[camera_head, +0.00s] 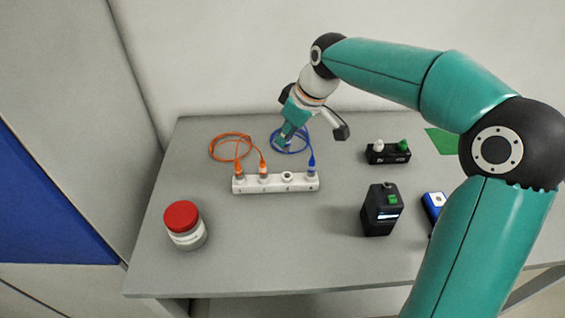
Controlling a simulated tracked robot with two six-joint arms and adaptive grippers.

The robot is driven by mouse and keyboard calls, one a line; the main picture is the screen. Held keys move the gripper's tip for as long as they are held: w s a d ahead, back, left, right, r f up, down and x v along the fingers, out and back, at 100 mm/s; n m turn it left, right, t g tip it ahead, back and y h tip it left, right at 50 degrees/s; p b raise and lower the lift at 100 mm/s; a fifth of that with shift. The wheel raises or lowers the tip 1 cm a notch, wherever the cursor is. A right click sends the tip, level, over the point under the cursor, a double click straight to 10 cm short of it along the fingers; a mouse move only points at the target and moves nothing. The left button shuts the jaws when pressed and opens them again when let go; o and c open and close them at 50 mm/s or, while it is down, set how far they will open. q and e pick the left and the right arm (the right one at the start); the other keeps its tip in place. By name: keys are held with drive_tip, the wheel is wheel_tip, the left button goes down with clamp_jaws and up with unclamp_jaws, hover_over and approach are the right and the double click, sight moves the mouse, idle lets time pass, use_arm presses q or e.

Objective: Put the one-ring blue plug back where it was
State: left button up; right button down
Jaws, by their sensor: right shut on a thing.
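A white strip (243,185) with a row of numbered sockets lies across the middle of the table. Two orange plugs stand in its two left sockets, the third socket (287,177) is empty, and a blue plug (311,169) stands in the rightmost one. A blue cable (275,146) loops behind the strip, from that plug to my right gripper (284,141). My right gripper is above and behind the empty socket, shut on the cable's other blue plug. That plug is mostly hidden by the fingers, and I cannot make out rings on either blue plug. My left gripper is out of view.
An orange cable (212,148) loops behind the strip's left end. A red-lidded jar (184,223) stands front left. A black device (378,216), a small black block (387,154), a blue device (434,204) and a green sheet (442,141) are at right. The table's front middle is clear.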

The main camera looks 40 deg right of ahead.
wheel_tip(320, 180, down, 8)
drive_tip(key=shift+r, duration=0.1)
idle(0.4)
drive_tip(key=shift+f+b, duration=0.5)
drive_tip(key=shift+f, duration=0.05)
drive_tip(key=c, duration=1.2)
unclamp_jaws()
drive_tip(key=shift+o, duration=0.2)
drive_tip(key=shift+r, duration=0.1)
drive_tip(key=shift+r+p, duration=0.45)
drive_tip(key=shift+p, duration=0.1)
drive_tip(key=v, duration=1.2)
